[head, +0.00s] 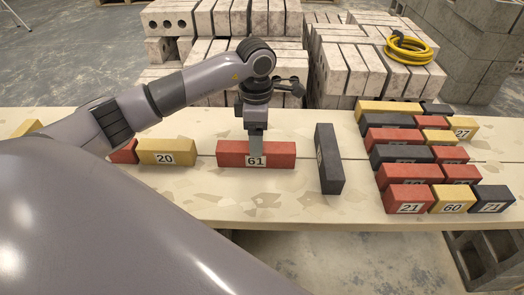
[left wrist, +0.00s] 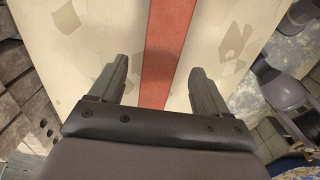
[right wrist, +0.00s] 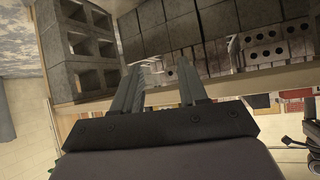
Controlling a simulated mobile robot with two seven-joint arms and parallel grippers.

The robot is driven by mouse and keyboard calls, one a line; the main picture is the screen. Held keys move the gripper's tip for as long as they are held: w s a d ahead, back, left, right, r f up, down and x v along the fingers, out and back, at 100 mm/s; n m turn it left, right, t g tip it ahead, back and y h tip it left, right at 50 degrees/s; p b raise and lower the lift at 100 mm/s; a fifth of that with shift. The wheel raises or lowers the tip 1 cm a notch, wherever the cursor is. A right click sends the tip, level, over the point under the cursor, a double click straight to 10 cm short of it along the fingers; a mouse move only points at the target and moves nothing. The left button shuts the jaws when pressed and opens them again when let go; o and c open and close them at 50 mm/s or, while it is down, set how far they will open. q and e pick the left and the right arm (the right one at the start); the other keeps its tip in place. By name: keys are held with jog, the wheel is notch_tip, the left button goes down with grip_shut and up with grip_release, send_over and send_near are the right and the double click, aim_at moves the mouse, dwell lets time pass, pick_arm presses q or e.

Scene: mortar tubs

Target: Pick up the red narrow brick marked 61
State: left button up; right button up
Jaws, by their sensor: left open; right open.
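The red narrow brick marked 61 (head: 280,149) lies on the plank table, its label facing the front. In the left wrist view the red brick (left wrist: 165,60) runs between the two open fingers (left wrist: 157,85), with a gap on each side. Nothing is held. My right gripper (right wrist: 158,90) is open and empty in the right wrist view, away from the brick; it does not show in the head view.
A yellow brick marked 20 (head: 168,152) lies left of brick 61. A dark brick (head: 328,160) lies to its right. Rows of red, yellow and dark bricks (head: 408,195) fill the table's right end. Grey block stacks and a yellow hose (head: 408,50) are behind the table.

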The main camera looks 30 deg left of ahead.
pick_arm(q)
jog(key=shift+s+f, duration=0.1)
jog(key=shift+f, duration=0.75)
notch_tip(320, 180, down, 5)
jog(key=shift+a+r+b, duration=0.1)
jog(key=shift+r+b, duration=0.1)
jog(key=shift+b, duration=0.25)
grip_shut()
jog(key=shift+r, duration=0.1)
pick_arm(e)
jog(key=shift+s+f, duration=0.35)
jog(key=shift+f, duration=0.35)
